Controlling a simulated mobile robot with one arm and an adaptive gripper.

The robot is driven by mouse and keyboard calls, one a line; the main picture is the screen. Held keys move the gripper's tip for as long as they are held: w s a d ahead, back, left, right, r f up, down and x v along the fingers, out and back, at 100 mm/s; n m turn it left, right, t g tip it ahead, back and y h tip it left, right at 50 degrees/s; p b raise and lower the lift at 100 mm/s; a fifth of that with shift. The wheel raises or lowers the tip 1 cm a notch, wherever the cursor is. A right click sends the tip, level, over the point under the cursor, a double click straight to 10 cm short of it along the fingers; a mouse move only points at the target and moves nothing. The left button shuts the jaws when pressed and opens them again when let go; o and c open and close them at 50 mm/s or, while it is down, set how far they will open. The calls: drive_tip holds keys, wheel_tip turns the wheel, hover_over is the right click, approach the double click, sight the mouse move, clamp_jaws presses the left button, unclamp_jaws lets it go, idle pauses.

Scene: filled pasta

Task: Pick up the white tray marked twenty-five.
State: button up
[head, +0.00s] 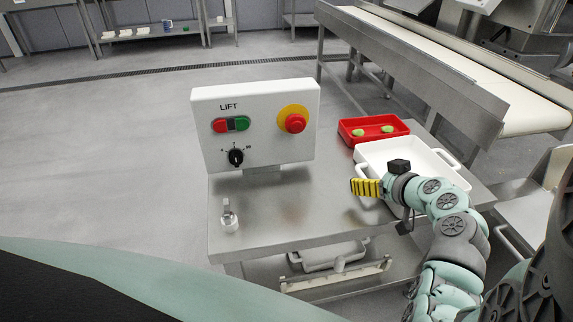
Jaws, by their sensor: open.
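A white tray (432,158) with raised walls and looped handles sits on the right part of the steel table. My forearm and wrist cover its front part, and I can read no number on it. My gripper (358,187), with yellow and black striped fingers, is open and points left. It appears at the tray's front left side in the picture; I cannot tell its height or whether it touches the tray. Another white tray (325,258) is partly visible below the tabletop, also with no readable mark.
A red tray (353,140) with green pieces stands behind the white tray. A white LIFT control box (265,137) with buttons and a dial stands at the table's back left. A small metal item (229,218) lies near the left edge. A conveyor (480,85) runs behind at right. The table's middle is clear.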

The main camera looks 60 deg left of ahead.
drive_tip(key=shift+s, duration=0.1)
drive_tip(key=c, duration=1.4)
clamp_jaws()
drive_tip(key=shift+r, duration=0.1)
